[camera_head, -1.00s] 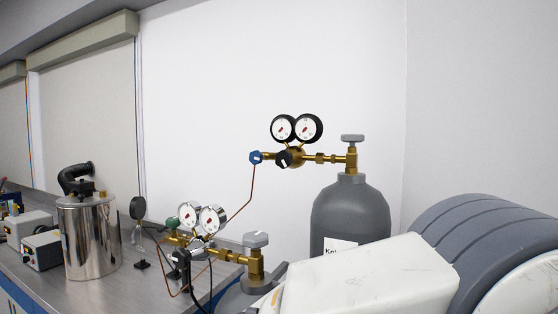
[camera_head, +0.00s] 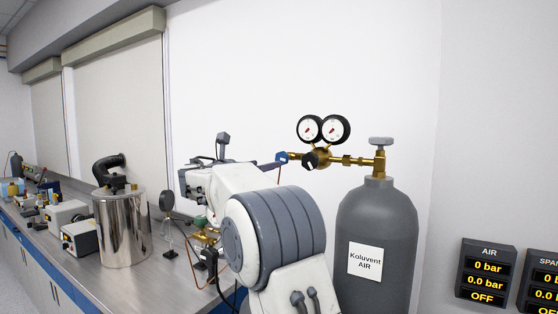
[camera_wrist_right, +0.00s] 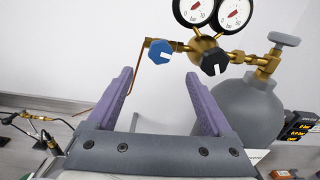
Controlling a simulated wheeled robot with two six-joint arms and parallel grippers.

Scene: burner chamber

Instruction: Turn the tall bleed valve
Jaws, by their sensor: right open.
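The tall grey cylinder (camera_head: 395,215), labelled "Koluvent AIR", carries a brass regulator with two round gauges (camera_head: 323,128), a black knob (camera_head: 310,160) and a blue knob (camera_head: 281,157) at its left end. The cylinder's grey top handwheel (camera_head: 381,141) is clear. My right gripper is open and empty. In the right wrist view its purple fingers (camera_wrist_right: 159,77) stand apart, with the blue knob (camera_wrist_right: 160,52) showing between and beyond their tips. The black knob (camera_wrist_right: 214,62) shows right of the right finger. In the head view my right arm hides most of the hand. My left gripper is not in view.
A steel bench with a shiny metal canister (camera_head: 122,228) and instrument boxes (camera_head: 80,238) runs along the left. A smaller brass fitting (camera_head: 207,237) is partly hidden behind my arm. Display panels (camera_head: 487,270) hang at the right. A copper tube (camera_wrist_right: 139,67) hangs from the blue knob's fitting.

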